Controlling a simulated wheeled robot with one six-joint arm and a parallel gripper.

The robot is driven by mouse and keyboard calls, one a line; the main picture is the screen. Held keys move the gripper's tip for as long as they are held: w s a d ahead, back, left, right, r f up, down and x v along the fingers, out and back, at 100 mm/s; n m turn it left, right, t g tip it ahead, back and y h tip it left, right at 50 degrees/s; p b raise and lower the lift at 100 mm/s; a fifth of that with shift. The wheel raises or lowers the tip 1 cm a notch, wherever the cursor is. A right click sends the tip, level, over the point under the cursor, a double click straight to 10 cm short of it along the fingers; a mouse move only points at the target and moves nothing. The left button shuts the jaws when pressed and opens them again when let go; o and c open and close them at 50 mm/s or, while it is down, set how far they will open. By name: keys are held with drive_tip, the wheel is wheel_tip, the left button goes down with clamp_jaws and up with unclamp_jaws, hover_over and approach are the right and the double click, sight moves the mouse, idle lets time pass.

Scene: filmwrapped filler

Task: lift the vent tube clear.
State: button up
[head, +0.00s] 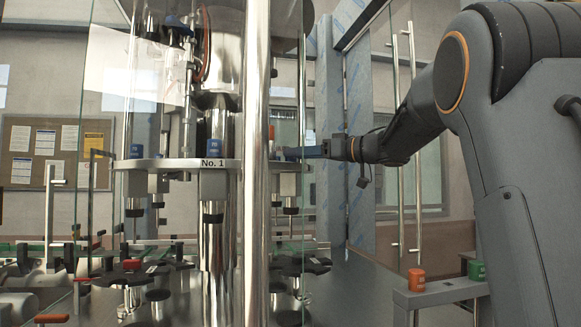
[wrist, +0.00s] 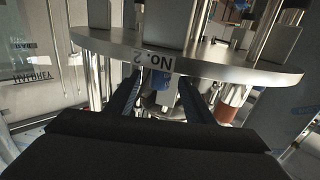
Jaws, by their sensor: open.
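The filler's round steel plate (head: 170,164) carries a No. 1 label and a blue-topped valve (head: 215,147) at its front. My gripper (head: 290,153) reaches the plate's right side from the right, partly seen through glass. In the wrist view, the plate (wrist: 100,41) shows an upside-down No. 2 label. A small blue piece (wrist: 161,97) on a pale part lies between the two open fingers (wrist: 163,88), with no clear contact. I cannot tell whether this piece belongs to the vent tube; no tube is clearly distinguishable there.
A thick steel post (head: 256,200) and glass panels stand before the filler. Film-covered door frames (head: 358,130) stand behind my arm. A red button (head: 416,280) and a green button (head: 476,271) sit on a low grey console.

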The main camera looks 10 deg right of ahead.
drive_tip(key=x, duration=0.3)
drive_tip(key=shift+w+a+p, duration=0.1)
drive_tip(key=shift+a+p, duration=0.05)
drive_tip(key=shift+p, duration=0.2)
drive_tip(key=c, duration=1.2)
drive_tip(key=shift+o, duration=0.2)
drive_tip(key=shift+r, duration=0.1)
wheel_tip(320, 180, up, 28)
drive_tip(key=p, duration=0.6)
drive_tip(key=shift+f, duration=0.2)
drive_tip(key=shift+f+b, duration=0.65)
drive_tip(key=shift+f, duration=0.05)
